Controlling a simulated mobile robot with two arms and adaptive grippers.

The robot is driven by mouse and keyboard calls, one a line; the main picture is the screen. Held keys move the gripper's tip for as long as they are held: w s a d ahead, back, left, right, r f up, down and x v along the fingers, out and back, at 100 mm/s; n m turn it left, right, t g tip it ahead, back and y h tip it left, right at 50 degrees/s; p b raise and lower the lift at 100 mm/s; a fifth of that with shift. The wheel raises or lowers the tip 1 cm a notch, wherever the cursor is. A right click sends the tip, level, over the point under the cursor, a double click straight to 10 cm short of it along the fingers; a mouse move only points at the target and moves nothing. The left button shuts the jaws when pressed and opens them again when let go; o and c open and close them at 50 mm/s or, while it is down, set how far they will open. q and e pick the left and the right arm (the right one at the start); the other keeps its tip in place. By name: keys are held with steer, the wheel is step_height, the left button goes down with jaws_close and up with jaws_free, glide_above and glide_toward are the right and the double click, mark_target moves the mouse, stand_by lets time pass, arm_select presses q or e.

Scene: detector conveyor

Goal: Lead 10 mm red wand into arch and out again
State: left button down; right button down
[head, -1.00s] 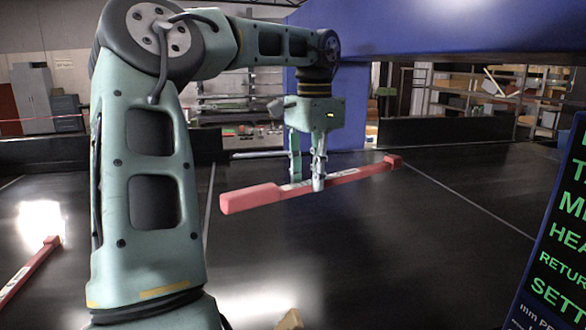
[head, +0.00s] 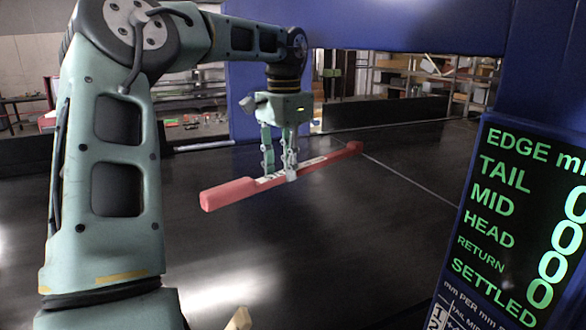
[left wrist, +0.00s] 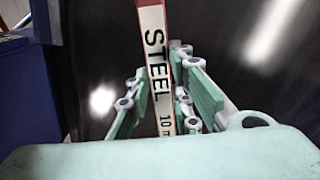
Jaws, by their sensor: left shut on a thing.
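The red wand (head: 232,193) is held roughly level above the black conveyor belt (head: 330,240). My left gripper (head: 279,175) is shut on it near its middle, at a white label. In the left wrist view the label on the wand (left wrist: 158,70) reads "STEEL 10 m", cut off below, between the fingers of my left gripper (left wrist: 160,100). The blue arch (head: 400,24) has its top beam across the upper picture, a far post (head: 240,100) behind the gripper and a near post at the right. My right gripper is not in view.
A display panel (head: 505,225) on the right post reads EDGE, TAIL, MID, HEAD, RETURN and SETTLED with green zeros. Dark low walls (head: 390,135) edge the belt at the back. Shelves with boxes stand beyond. The belt below the wand is clear.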

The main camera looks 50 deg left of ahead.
arm_select(q)
steer(key=s+a+b, duration=0.3)
steer(key=s, duration=0.9)
steer(key=s+a+b, duration=0.3)
steer(key=s+a, duration=0.1)
steer(key=s, duration=0.7)
steer(key=s+a+b, duration=0.3)
steer(key=s, duration=0.9)
steer(key=shift+s+a, duration=0.15)
steer(key=shift+s, duration=0.15)
